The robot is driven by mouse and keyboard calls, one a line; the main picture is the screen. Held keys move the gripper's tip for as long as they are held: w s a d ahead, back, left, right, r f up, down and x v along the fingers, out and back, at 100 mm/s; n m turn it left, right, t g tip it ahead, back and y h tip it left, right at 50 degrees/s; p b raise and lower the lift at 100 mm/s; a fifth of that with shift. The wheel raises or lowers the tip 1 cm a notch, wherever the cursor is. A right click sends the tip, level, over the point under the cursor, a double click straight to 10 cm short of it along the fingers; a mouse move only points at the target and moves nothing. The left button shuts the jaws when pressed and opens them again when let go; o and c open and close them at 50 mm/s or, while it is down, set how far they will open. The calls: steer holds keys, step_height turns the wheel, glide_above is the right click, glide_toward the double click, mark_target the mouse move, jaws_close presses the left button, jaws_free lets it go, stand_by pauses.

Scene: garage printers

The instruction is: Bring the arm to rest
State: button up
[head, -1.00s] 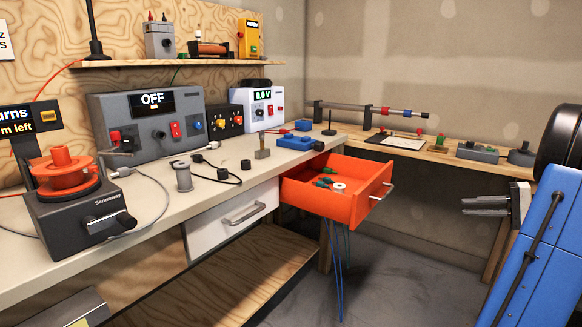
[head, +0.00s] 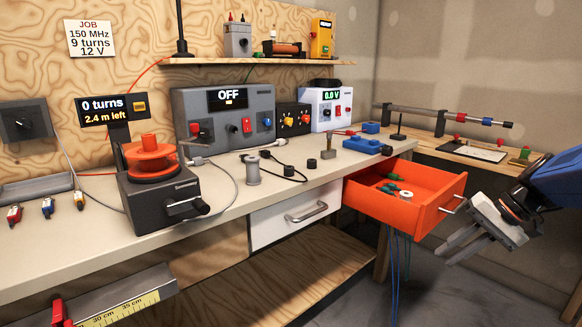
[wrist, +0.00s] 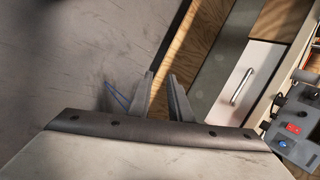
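My gripper (head: 445,256) is at the right of the head view, in front of the open orange drawer (head: 403,212) and to its lower right. It points down and to the left, clear of the drawer and the bench. In the wrist view the two fingers (wrist: 161,80) stand apart with a narrow gap and nothing between them. My blue arm comes in from the right edge of the head view; the rest of it is out of frame.
The workbench (head: 225,200) carries a winder with an orange spool (head: 150,158), a power supply reading OFF (head: 228,118), a metal spool (head: 253,171) and cables. The orange drawer juts out, holding small parts. Blue wires (head: 399,270) hang below it. Floor in front is clear.

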steer(key=s+a+f+n+t+h, duration=0.1)
steer(key=s+a+f+n+h, duration=0.1)
steer(key=s+a, duration=0.4)
steer(key=s+a+f+n+h, duration=0.3)
steer(key=s+a, duration=0.3)
steer(key=s, duration=0.4)
steer(key=shift+f+n+t+h, duration=0.35)
steer(key=shift+n+t+h, duration=0.05)
steer(key=shift+h, duration=0.3)
